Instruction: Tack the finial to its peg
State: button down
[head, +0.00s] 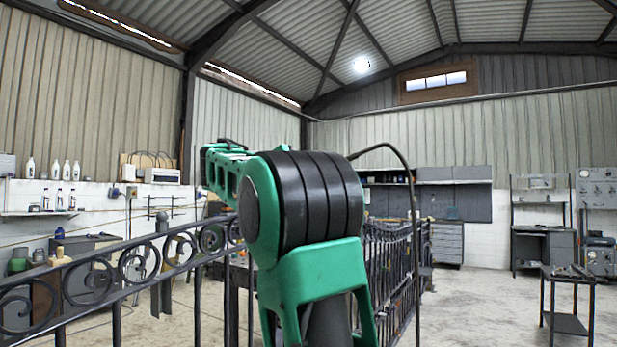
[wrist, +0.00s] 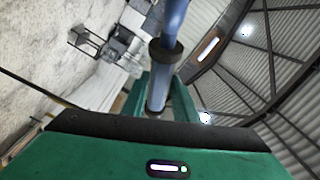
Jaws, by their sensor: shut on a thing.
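My gripper (wrist: 160,98) shows in the wrist view, its green fingers shut around a dark-collared, blue-grey rod-like tool (wrist: 163,65). The tool's far end runs out of the top of that view. In the head view my green and black arm fills the middle and hides the gripper and the tool. The black iron scroll gate (head: 133,262) runs along the left, with a row of ring scrolls under its top rail. I cannot make out the finial or its peg in either view.
More black railing (head: 385,262) stands right of my arm. A small dark table (head: 567,283) is at the far right, with cabinets and a desk behind. White bottles sit on a left wall shelf (head: 40,212). Concrete floor (head: 480,300) at right centre is clear.

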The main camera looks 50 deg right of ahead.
jog(key=w+a+f, duration=0.2)
jog(key=w, duration=0.3)
jog(key=shift+w+a+f, duration=0.25)
jog(key=shift+a+f, duration=0.1)
jog(key=shift+f, duration=0.05)
dwell(0.3)
jog(key=c, duration=2.1)
grip_release()
grip_shut()
jog(key=shift+w+a, duration=0.2)
jog(key=shift+a, duration=0.2)
jog(key=shift+w+a+f, duration=0.25)
jog(key=shift+w+f, duration=0.05)
jog(key=shift+w, duration=0.25)
